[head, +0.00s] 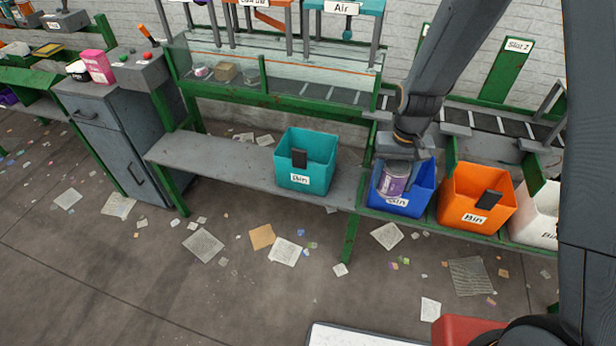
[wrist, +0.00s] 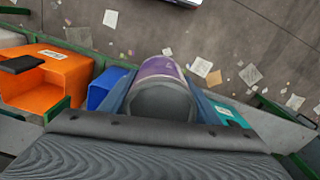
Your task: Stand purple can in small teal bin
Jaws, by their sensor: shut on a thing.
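The purple can (head: 394,180) is a short cylinder with a purple label, and my gripper (head: 398,172) is shut on it. In the head view the can shows in front of the blue bin's opening; I cannot tell whether it is above the rim or partly inside. In the wrist view the can (wrist: 163,85) is held between my gripper's fingers (wrist: 163,100), its grey end towards the camera. The small teal bin (head: 305,170) stands on the grey shelf, left of my gripper and apart from it. Part of it shows in the wrist view (wrist: 232,114).
The blue bin (head: 412,203) stands under my gripper, with an orange bin (head: 477,198) and a white bin (head: 537,213) to its right. The grey shelf (head: 225,165) is bare left of the teal bin. A green-framed belt runs above and behind. Papers litter the floor.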

